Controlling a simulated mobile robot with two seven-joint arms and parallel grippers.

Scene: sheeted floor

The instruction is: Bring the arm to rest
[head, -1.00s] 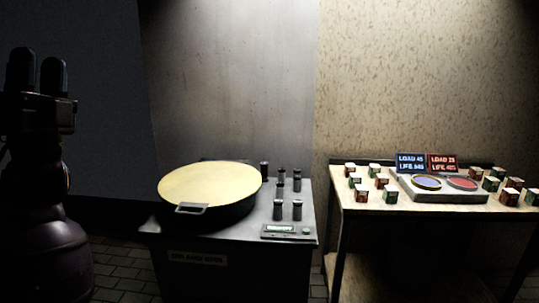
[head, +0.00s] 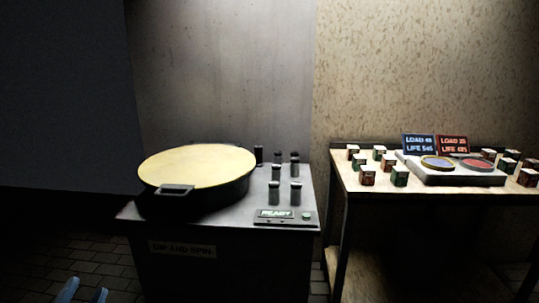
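Only the fingertips of my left gripper (head: 82,293) show, bluish grey, at the bottom left edge of the head view. They stand apart over the dark floor, with nothing seen between them. The rest of the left arm is below the picture. My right arm and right gripper are not in view.
A dark machine (head: 182,250) labelled "DIP AND SPIN" carries a wide yellow-topped pan (head: 197,166), several dark cylinders and a panel (head: 276,213) reading "READY". Right of it, a table (head: 380,186) holds small boxes, a two-disc device (head: 455,178) and two signs. Floor at lower left looks clear.

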